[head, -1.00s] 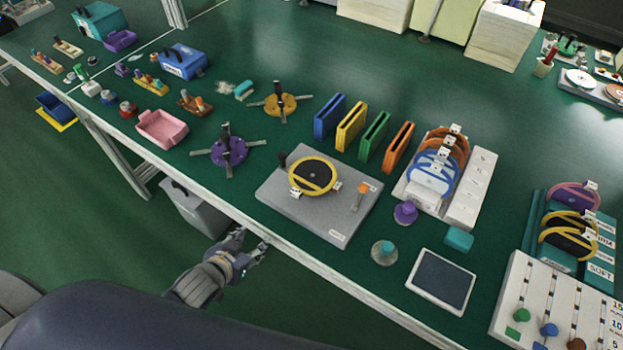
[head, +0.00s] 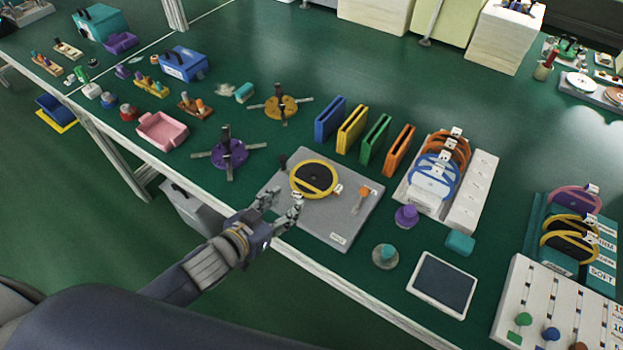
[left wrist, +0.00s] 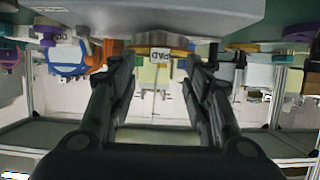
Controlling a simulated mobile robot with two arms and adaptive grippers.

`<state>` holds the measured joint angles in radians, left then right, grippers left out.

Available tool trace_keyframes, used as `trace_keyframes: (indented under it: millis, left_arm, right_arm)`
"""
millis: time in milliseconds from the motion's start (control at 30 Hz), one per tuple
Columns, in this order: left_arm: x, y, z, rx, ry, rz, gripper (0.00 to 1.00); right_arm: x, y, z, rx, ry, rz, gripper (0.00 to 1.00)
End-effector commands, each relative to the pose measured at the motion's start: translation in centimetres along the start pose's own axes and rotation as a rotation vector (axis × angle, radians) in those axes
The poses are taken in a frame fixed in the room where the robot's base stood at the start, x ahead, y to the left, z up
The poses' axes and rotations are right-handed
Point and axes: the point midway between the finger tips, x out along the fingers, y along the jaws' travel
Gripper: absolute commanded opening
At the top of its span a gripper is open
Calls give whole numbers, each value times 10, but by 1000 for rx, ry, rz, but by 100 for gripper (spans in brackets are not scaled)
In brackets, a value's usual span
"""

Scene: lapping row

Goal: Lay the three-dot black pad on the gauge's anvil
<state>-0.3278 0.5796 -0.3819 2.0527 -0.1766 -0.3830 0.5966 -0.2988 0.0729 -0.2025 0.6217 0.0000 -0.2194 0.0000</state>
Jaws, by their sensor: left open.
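A black pad in a yellow ring (head: 314,179) lies on a grey plate (head: 340,219) with a black knob and an orange-topped post. In the left wrist view, a yellow rim (left wrist: 160,40) with a tag reading "PAD" (left wrist: 181,66) shows beyond the fingers. Two more yellow-ringed black pads (head: 569,245) stand in a teal rack at the right. Dots on the pads are too small to tell, and I cannot tell which part is the gauge's anvil. My left gripper (head: 283,207) is open and empty at the plate's near-left edge, short of the ringed pad. My right gripper is out of view.
A white rack with blue and orange rings (head: 466,200), a purple knob (head: 406,216) and a framed dark panel (head: 443,284) are to the right.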

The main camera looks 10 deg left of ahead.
Motion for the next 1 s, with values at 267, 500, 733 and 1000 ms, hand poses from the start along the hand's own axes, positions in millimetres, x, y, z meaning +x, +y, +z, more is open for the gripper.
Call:
trace_keyframes:
  millis: [267,500,733,1000]
  left_arm:
    - [34,0,-3,0,1,0,45]
    - [49,1,-1,0,-1,0,45]
    - [49,1,0,0,-1,0,36]
    - [49,1,0,0,0,0,0]
  right_arm:
    - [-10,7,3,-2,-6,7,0]
    - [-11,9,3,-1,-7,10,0]
    - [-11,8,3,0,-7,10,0]
    - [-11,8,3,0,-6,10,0]
